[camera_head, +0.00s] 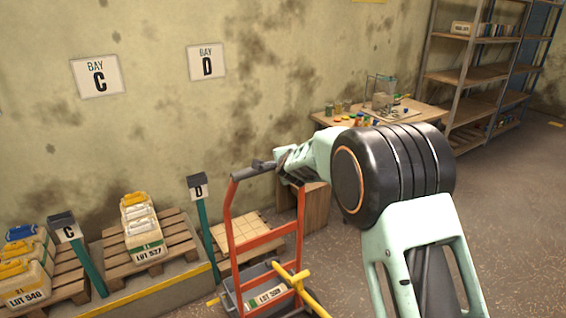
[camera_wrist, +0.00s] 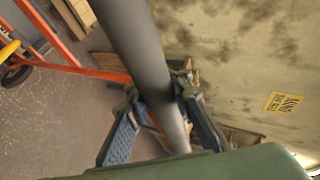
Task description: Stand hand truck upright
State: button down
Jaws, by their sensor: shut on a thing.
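The hand truck (camera_head: 234,231) has an orange-red frame, a dark handle bar across its top and yellow parts low down. In the head view it stands near upright in front of the pallets; whether it leans a little I cannot tell. My gripper (camera_head: 283,165) is at the right end of the handle. In the wrist view the fingers of my gripper (camera_wrist: 160,105) close around the thick grey handle bar (camera_wrist: 135,45). The lower end of the truck is cut off by the picture edge.
A pallet with LOT 527 cases (camera_head: 143,242) and another with LOT 540 cases (camera_head: 27,283) stand left. Posts C (camera_head: 84,262) and D (camera_head: 205,230) are close by. A workbench (camera_head: 425,116) and shelves (camera_head: 470,75) stand behind. Open floor lies right.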

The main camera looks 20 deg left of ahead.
jog(key=c, duration=1.8)
grip_release()
jog(key=shift+a+r, duration=0.1)
jog(key=shift+r, duration=0.7)
jog(key=shift+o, duration=0.6)
jog(key=shift+f, duration=0.2)
jog(key=shift+s+f, duration=0.1)
jog(key=v, duration=1.2)
